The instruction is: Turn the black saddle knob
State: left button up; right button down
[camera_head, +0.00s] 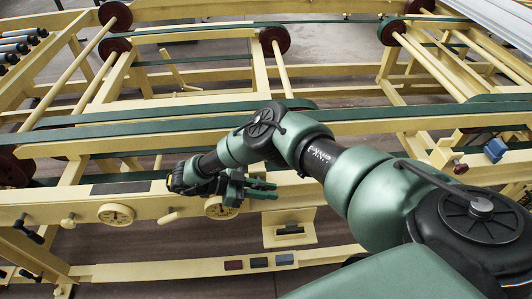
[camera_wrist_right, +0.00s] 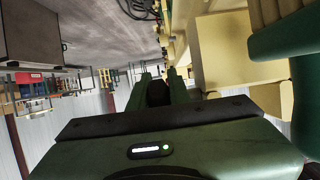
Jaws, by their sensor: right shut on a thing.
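My right gripper (camera_head: 263,188) is in front of the machine's cream front rail, its two green fingers pointing right in the head view. In the right wrist view the gripper (camera_wrist_right: 160,78) is shut on a dark, rounded thing (camera_wrist_right: 158,94), which appears to be the black saddle knob. The fingers lie on either side of it and hide part of it. In the head view I cannot make out the held knob. My left gripper is not in view.
The cream front rail carries round dials (camera_head: 116,214) and a black-handled knob (camera_head: 29,231) at the left. A lower bar holds red, black and blue buttons (camera_head: 258,262). Green belts (camera_head: 150,126) cross the frame above. A cream block (camera_wrist_right: 222,50) stands close on the right in the wrist view.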

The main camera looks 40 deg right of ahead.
jog(key=shift+d+g+h, duration=0.1)
jog(key=shift+g+h, duration=0.2)
jog(key=shift+h, duration=0.2)
jog(key=shift+s, duration=0.1)
jog(key=c, duration=1.6)
grip_release()
jog(key=shift+d, duration=0.1)
jog(key=shift+r, duration=0.1)
